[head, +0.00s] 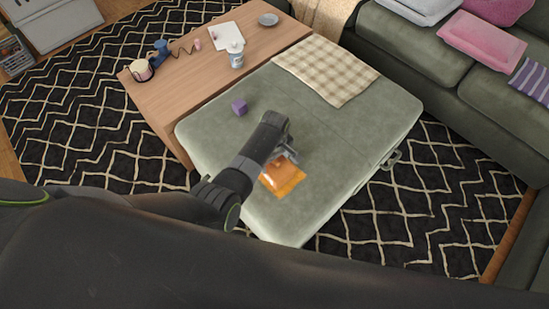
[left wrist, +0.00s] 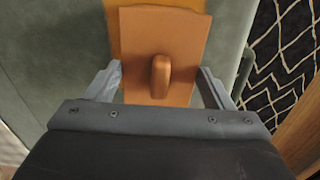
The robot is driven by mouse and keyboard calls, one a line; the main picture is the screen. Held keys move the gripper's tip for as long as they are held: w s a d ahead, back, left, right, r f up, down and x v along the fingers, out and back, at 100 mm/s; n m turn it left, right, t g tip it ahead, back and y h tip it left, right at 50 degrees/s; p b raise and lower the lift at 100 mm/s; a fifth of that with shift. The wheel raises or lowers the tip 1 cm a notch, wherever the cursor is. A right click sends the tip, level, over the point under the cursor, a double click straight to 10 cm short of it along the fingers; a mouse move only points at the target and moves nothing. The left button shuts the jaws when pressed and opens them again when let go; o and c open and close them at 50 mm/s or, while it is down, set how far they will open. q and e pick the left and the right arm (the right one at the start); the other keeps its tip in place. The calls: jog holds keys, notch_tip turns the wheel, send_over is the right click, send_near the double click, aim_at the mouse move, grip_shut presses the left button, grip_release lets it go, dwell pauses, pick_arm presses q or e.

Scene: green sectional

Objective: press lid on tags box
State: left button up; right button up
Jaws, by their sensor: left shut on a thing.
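My left gripper (head: 288,153) is over the green ottoman, at the orange box. In the left wrist view its two fingers (left wrist: 160,88) stand on either side of a brown-orange lid (left wrist: 185,38) with a raised rounded handle, and they are shut on it. In the head view the orange box (head: 290,188), which I take for the tags box, lies on the ottoman, partly hidden by my arm. A yellow-orange strip of it (left wrist: 113,32) shows past the lid in the left wrist view. I cannot tell whether the lid is seated. My right gripper is not in view.
The green ottoman (head: 330,130) also bears a small purple block (head: 239,107) and a checked cloth (head: 325,70). A wooden table (head: 190,85) with a mug (head: 141,70), bottle (head: 236,55) and saucer (head: 268,19) adjoins it. A green sofa (head: 405,40) stands at the back right.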

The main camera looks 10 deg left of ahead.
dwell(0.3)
pick_arm(q)
jog(key=o, duration=1)
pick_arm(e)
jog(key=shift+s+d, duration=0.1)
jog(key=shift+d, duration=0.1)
pick_arm(q)
jog(key=shift+r, duration=0.2)
notch_tip(320, 180, up, 7)
jog(key=p, duration=0.7)
jog(key=shift+f+p, duration=0.15)
jog(key=shift+p, duration=0.25)
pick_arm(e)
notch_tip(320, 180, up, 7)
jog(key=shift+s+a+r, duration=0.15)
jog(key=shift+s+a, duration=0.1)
pick_arm(q)
jog(key=shift+f, duration=0.1)
